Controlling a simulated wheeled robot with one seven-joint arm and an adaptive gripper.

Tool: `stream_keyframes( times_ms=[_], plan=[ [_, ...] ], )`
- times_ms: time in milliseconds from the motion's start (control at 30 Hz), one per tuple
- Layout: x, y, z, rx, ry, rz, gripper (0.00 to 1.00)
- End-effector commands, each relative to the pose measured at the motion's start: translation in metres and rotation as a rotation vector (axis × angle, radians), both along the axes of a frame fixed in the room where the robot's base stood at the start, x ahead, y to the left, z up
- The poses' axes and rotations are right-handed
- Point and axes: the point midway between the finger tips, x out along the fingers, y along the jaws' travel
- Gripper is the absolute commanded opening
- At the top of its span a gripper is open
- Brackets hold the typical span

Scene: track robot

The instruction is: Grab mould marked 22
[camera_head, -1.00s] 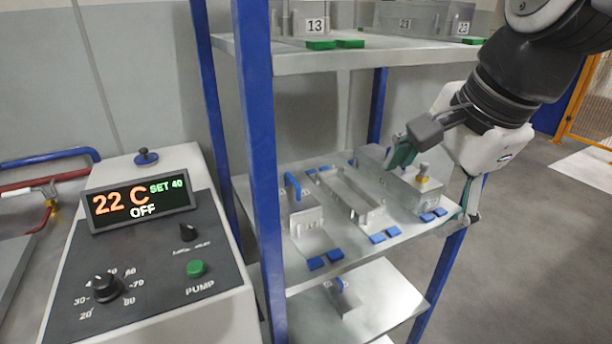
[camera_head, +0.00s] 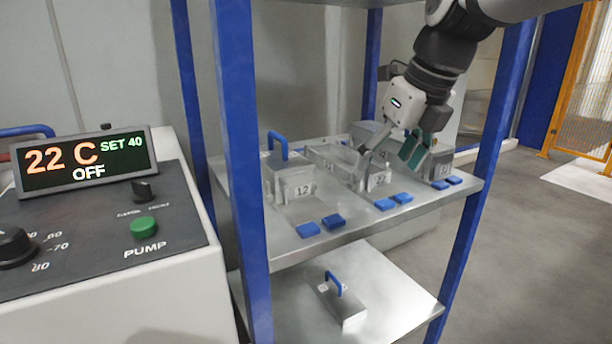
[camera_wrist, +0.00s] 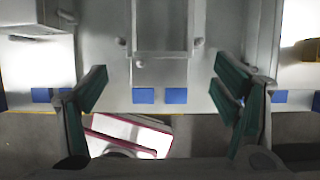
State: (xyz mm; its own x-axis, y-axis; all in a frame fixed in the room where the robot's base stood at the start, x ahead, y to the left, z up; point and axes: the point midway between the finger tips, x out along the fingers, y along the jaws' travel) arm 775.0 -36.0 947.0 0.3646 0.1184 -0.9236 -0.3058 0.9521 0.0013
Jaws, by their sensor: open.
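A middle mould (camera_head: 378,180) sits on the middle shelf; its small front label seems to read 22, though it is partly blurred. In the wrist view a metal mould (camera_wrist: 165,40) lies centred between the fingers. My gripper (camera_head: 390,152) is open, with its green-padded fingers pointing down over the middle mould, one on each side. The wrist view shows both fingers (camera_wrist: 165,97) apart with nothing between their pads. A mould marked 12 (camera_head: 291,186) with a blue handle stands to the left. Another mould (camera_head: 440,167) stands to the right, its label too small to read.
Blue pads (camera_head: 385,204) lie in pairs along the front of the shelf (camera_head: 345,232). Blue posts (camera_head: 238,150) frame the rack. A lid-like block (camera_head: 343,303) with a blue handle is on the lower shelf. A control unit (camera_head: 150,265) stands at left.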

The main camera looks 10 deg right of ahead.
Motion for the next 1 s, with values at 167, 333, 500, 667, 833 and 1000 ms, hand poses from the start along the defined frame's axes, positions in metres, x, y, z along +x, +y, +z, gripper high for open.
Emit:
stream_keyframes(
  times_ms=[167,333,500,667,833,1000],
  plan=[
    [0.035,0.012,-0.003,-0.003,0.001,0.003,0.82],
    [0.058,0.019,-0.002,-0.003,0.001,0.002,0.82],
    [0.067,0.022,0.0,-0.001,0.0,0.003,0.82],
    [0.082,0.027,-0.002,-0.003,0.002,0.003,0.82],
    [0.101,0.033,-0.013,-0.002,0.003,0.003,0.82],
    [0.106,0.035,-0.027,-0.002,0.0,0.004,0.82]
  ],
)
